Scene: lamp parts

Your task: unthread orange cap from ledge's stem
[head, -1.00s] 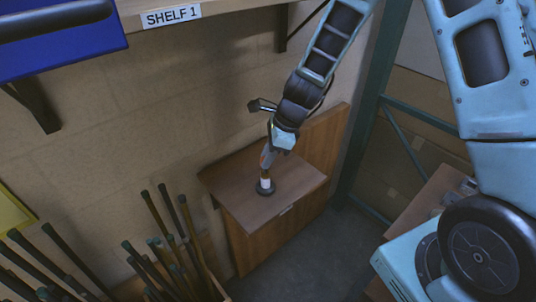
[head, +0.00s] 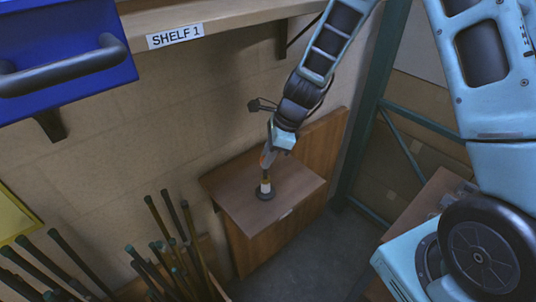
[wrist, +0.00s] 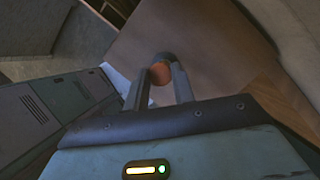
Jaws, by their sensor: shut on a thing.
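The orange cap (wrist: 160,73) sits between my gripper's two fingers in the wrist view, and a small orange patch shows at the fingers in the head view (head: 263,159). My gripper (wrist: 158,88) is shut on it, pointing down from above.
A blue bin with a dark handle (head: 62,66) and a shelf labelled SHELF 1 (head: 175,35) are at the upper left. Several dark-tipped rods (head: 160,220) stand at the lower left. A green metal post (head: 372,110) rises right of the ledge.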

